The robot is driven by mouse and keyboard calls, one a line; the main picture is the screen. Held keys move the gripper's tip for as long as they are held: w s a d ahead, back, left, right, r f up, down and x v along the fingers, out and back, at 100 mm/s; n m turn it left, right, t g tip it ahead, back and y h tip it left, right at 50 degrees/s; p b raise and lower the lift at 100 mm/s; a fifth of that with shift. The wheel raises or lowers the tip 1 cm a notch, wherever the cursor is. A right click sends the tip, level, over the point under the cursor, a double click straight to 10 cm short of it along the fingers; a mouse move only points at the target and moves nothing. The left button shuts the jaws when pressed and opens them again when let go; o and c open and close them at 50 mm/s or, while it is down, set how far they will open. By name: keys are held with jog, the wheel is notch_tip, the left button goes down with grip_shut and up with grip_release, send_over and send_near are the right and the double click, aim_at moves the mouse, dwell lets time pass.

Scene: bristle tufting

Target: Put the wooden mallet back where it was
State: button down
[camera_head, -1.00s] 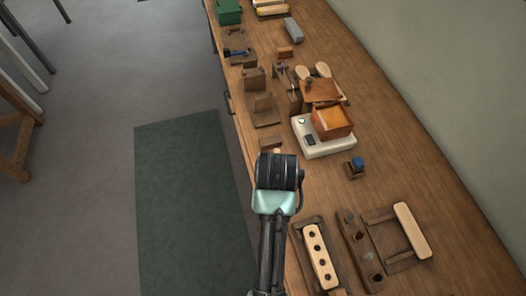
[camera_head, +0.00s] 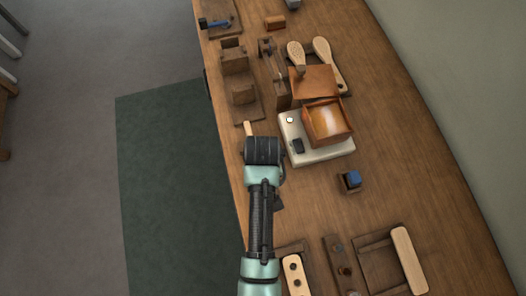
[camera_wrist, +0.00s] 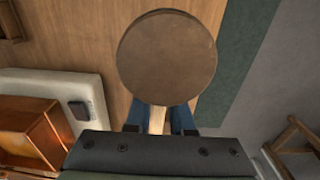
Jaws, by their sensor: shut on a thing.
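In the wrist view the wooden mallet shows as a round brown head (camera_wrist: 167,57) with a pale handle (camera_wrist: 157,120). My gripper (camera_wrist: 161,118) is shut on that handle, with a blue finger on each side. In the head view my wrist covers the fingers and most of the mallet. A pale wooden piece (camera_head: 249,128), apparently part of the handle, sticks out just beyond the wrist, over the bench's left edge area. I cannot tell how high the mallet is above the bench.
A white scale (camera_head: 318,155) with an orange open box (camera_head: 329,122) stands right of my wrist. Beyond are wooden block stands (camera_head: 238,85) and two pale brushes (camera_head: 322,55). A blue-topped holder (camera_head: 350,181) and wooden fixtures (camera_head: 395,262) lie nearer. The bench's right side is clear.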

jog(key=shift+f, duration=2.05)
jog(key=shift+f, duration=0.15)
jog(key=c, duration=0.8)
grip_release()
